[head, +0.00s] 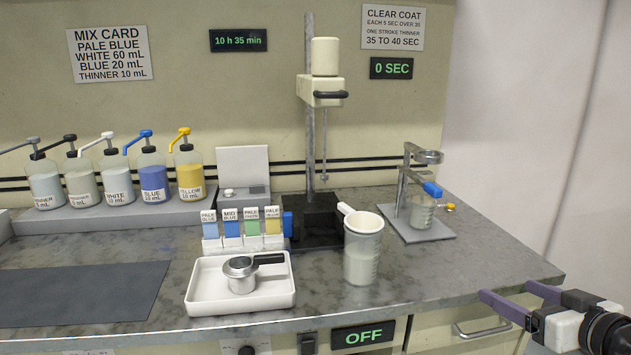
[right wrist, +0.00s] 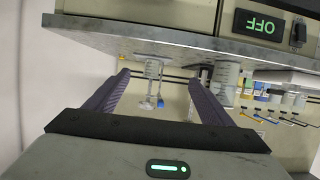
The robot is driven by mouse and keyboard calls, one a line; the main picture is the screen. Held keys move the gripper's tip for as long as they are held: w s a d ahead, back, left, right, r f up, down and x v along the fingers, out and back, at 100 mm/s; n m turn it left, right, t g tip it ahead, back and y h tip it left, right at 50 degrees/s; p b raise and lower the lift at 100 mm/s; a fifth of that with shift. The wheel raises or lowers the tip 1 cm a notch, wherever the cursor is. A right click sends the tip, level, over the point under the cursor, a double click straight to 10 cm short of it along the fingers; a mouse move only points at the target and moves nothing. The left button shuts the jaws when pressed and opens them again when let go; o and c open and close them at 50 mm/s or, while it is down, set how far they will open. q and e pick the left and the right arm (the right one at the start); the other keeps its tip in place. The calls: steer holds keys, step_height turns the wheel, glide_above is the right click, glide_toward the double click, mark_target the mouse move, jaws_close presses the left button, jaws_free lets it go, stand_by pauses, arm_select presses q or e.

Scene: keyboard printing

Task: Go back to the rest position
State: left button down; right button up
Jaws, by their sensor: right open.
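My right gripper (head: 518,300) is at the lower right of the head view, beside the bench's right front corner. Its two purple fingers are apart with nothing between them. In the right wrist view the same gripper (right wrist: 160,95) shows its fingers spread, with the bench edge beyond them. My left gripper is not in the head view.
The grey bench (head: 420,270) ends close to my right gripper. A clear beaker with a white cup (head: 362,250) stands near the front edge. A white tray (head: 205,305) holds a metal cup (head: 240,277). Pump bottles (head: 118,180) stand at the back left.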

steer(key=s+a+f+g, duration=0.1)
steer(key=s+a+f, duration=0.2)
steer(key=f, duration=0.4)
steer(key=s+a+f+g, duration=0.1)
steer(key=s+a+f, duration=0.2)
steer(key=f, duration=0.5)
steer(key=s+a+f+g, duration=0.1)
steer(key=s+a+f, duration=0.25)
steer(key=f, duration=0.35)
steer(key=s+a+f+n+g+y, duration=0.1)
steer(key=s+a+f+g, duration=0.1)
steer(key=s+a+f, duration=1)
steer(key=shift+s+a, duration=1.1)
steer(key=shift+s, duration=0.15)
